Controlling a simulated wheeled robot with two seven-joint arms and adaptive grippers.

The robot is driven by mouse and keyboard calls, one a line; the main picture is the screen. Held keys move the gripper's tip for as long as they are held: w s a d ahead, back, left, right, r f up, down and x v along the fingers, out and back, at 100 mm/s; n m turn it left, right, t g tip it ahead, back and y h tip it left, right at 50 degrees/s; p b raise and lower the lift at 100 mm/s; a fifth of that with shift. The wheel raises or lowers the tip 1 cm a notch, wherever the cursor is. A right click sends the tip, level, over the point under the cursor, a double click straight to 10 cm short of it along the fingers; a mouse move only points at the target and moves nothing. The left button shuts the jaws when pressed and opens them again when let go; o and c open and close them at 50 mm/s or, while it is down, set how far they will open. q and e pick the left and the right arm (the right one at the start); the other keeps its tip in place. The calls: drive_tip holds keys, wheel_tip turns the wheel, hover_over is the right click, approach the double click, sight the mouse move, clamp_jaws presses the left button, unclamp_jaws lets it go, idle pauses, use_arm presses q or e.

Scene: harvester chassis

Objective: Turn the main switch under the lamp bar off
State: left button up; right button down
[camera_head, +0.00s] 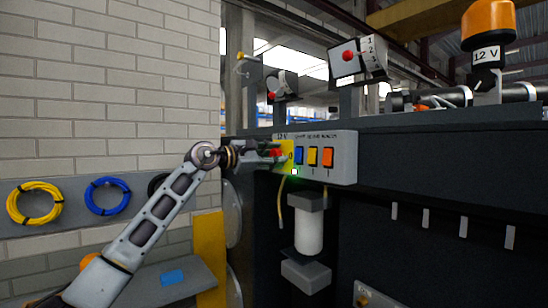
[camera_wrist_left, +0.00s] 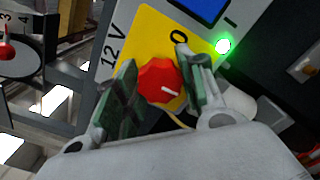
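The main switch is a red rotary knob (camera_wrist_left: 160,82) with a white line, on a yellow plate (camera_wrist_left: 148,35) marked "12 V" and "0". Its line points right and slightly down in the left wrist view, not at the "0". A green light (camera_wrist_left: 223,46) glows beside the plate; it also shows in the head view (camera_head: 295,172). My left gripper (camera_wrist_left: 158,80) has one finger on each side of the knob, very close to its edges. I cannot tell whether the fingers press on it. In the head view the left gripper (camera_head: 268,155) reaches the left end of the switch box (camera_head: 345,158). My right gripper is not in view.
Blue (camera_head: 299,155), yellow (camera_head: 313,157) and orange (camera_head: 328,158) rockers sit right of the knob. Lamps with red knobs (camera_head: 348,56) and an orange beacon (camera_head: 488,20) stand above. A white cylinder (camera_head: 308,228) is below. A brick wall (camera_head: 110,80) stands left.

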use_arm(q)
drive_tip(key=shift+c, duration=1.1)
drive_tip(key=shift+n, duration=0.3)
drive_tip(key=shift+n+p, duration=0.35)
drive_tip(key=shift+n, duration=3.15)
drive_tip(key=n, duration=0.3)
drive_tip(key=shift+n+p, duration=0.4)
drive_tip(key=n, duration=0.6)
drive_tip(key=shift+n, duration=0.3)
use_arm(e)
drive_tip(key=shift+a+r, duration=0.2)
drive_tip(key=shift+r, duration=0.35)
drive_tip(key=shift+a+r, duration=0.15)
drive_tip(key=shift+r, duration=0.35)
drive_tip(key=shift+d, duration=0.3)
